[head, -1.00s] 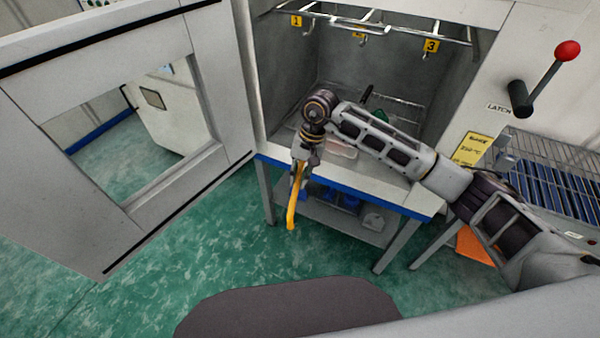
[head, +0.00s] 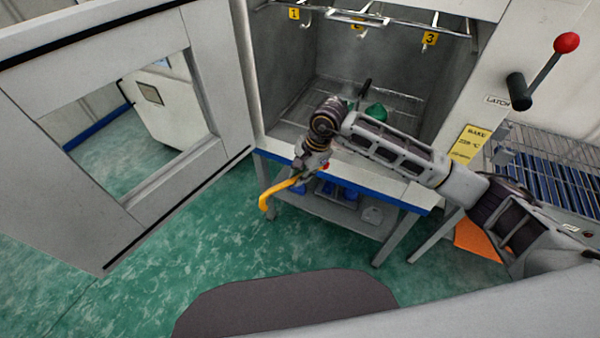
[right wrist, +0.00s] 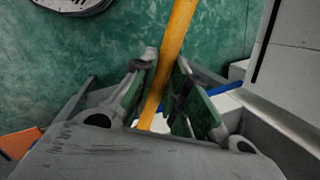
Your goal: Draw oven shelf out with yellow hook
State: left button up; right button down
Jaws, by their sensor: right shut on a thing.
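The yellow hook (head: 272,193) is in my right gripper (head: 302,178), in front of the oven's lower front edge. Its curved end points to the lower left, over the floor. In the right wrist view the hook's yellow shaft (right wrist: 174,42) runs up between the two fingers of the gripper (right wrist: 160,90), which are shut on it. The oven shelf (head: 395,98) is a wire rack inside the open oven (head: 345,60). My right arm hides part of it. A green object (head: 377,111) and a dark upright handle show at the shelf. My left gripper is not in view.
The oven door (head: 225,95) stands wide open at left. Numbered hooks hang from a rail (head: 400,22) at the oven top. A latch lever (head: 545,75) and a wire rack (head: 550,165) are at right. A stand with blue items (head: 345,192) is below; floor (head: 190,260) in front is clear.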

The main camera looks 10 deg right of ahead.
jog(key=m, duration=0.2)
jog(key=d+m+t, duration=0.1)
jog(key=m, duration=0.1)
jog(key=shift+f, duration=0.1)
jog(key=shift+d+r+m+g+h, duration=0.15)
jog(key=shift+d+m+h, duration=0.75)
jog(key=shift+m, duration=3.65)
jog(key=shift+d+r+m+g+h, duration=0.2)
jog(key=shift+m+h, duration=1.15)
jog(key=shift+m, duration=3.15)
jog(key=shift+d+r+m+t+h, duration=0.1)
jog(key=shift+d+m+h, duration=0.85)
jog(key=shift+m, duration=3.6)
jog(key=shift+a+h, duration=0.25)
jog(key=shift+h, duration=0.05)
jog(key=shift+w+d+f, duration=0.1)
jog(key=shift+w, duration=0.1)
